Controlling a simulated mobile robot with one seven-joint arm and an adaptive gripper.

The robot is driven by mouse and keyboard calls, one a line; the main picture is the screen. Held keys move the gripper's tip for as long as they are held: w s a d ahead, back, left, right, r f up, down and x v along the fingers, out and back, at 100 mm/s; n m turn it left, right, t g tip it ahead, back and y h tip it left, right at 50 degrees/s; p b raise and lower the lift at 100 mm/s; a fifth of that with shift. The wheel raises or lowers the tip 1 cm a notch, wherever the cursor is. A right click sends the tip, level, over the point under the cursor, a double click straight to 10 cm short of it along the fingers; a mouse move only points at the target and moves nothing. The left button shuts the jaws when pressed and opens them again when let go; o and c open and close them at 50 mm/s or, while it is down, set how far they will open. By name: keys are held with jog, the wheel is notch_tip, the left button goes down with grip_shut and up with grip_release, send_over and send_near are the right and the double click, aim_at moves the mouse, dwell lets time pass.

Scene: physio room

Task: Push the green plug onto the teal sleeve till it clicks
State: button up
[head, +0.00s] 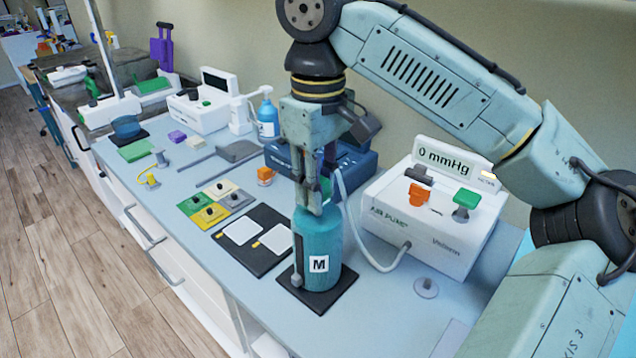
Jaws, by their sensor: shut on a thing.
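The teal sleeve (325,245) is a cylinder with an "M" label, standing upright on a dark square base. My gripper (313,208) points down at the top of the sleeve. A small green part, which looks like the green plug (327,186), shows beside the fingers and is mostly hidden by them. My gripper is shut on it. A pale hose (358,235) curves from the pump up to behind my gripper. I cannot tell whether the plug touches the sleeve or is seated in it.
The white air pump (440,225) reads 0 mmHg and stands right of the sleeve, with orange and green knobs. A dark blue box (352,170) is behind my gripper. A black mat with white pads (243,232) and coloured tiles (207,212) lie left. The front right is mostly clear.

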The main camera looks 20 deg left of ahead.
jog(key=shift+f+b, duration=0.5)
jog(key=shift+f, duration=0.6)
dwell(0.3)
jog(key=shift+f+p, duration=0.2)
jog(key=shift+p, duration=0.6)
dwell(3.1)
jog(key=shift+r, duration=0.15)
dwell(2.0)
jog(key=o, duration=1)
